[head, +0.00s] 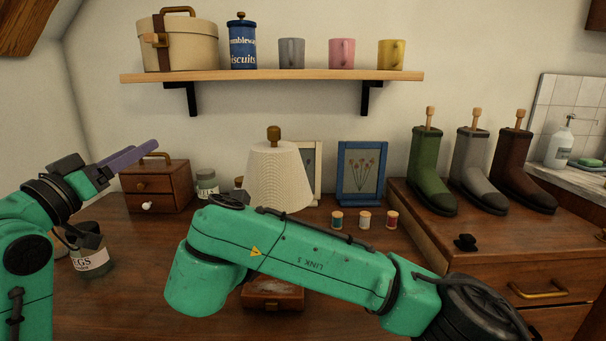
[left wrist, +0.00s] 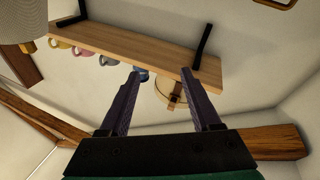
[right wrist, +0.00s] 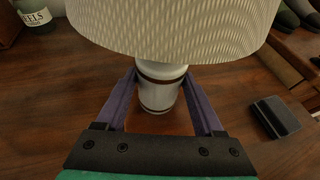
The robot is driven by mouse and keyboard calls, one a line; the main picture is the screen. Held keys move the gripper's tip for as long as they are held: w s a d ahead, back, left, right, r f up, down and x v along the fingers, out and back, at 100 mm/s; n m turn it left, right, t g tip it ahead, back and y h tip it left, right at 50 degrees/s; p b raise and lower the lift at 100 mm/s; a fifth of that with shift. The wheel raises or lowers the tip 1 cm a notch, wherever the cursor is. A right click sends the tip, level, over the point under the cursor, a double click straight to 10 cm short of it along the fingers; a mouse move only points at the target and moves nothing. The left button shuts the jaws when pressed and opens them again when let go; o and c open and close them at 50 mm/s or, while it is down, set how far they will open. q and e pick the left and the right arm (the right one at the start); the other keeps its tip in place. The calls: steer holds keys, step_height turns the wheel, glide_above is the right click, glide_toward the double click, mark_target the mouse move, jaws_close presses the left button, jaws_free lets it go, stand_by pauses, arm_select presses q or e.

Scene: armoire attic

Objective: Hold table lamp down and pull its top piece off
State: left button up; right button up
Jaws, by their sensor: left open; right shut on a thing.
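The table lamp stands upright on the wooden desk, with a cream ribbed shade (head: 277,182) and a brown wooden top piece (head: 273,134) above it. In the right wrist view its white body (right wrist: 158,97) with dark bands shows below the shade (right wrist: 175,30). My right gripper (right wrist: 160,84) is shut on that body, one finger on each side; in the head view my right arm hides the grip. My left gripper (head: 150,148) is open and empty, left of the lamp and apart from it. Its spread fingers also show in the left wrist view (left wrist: 161,72).
A small drawer box (head: 156,187) stands behind my left gripper. A wall shelf (head: 270,76) with mugs and tins is above. Picture frames (head: 362,172) and thread spools (head: 364,219) are right of the lamp. Boots (head: 430,172) stand on a cabinet at right.

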arm_select(q)
steer(key=s+d+r+m+g+h, duration=0.25)
steer(key=d+m+h, duration=0.25)
steer(key=d, duration=0.5)
steer(key=m+g+h, duration=0.2)
steer(key=m+g, duration=0.2)
steer(key=g, duration=0.1)
glide_toward(288, 144)
steer(key=x, duration=0.3)
steer(key=r+x, duration=0.1)
steer(key=x, duration=0.3)
steer(key=r+x, duration=0.1)
steer(key=x, duration=0.2)
steer(key=shift+w, duration=0.2)
jaws_close()
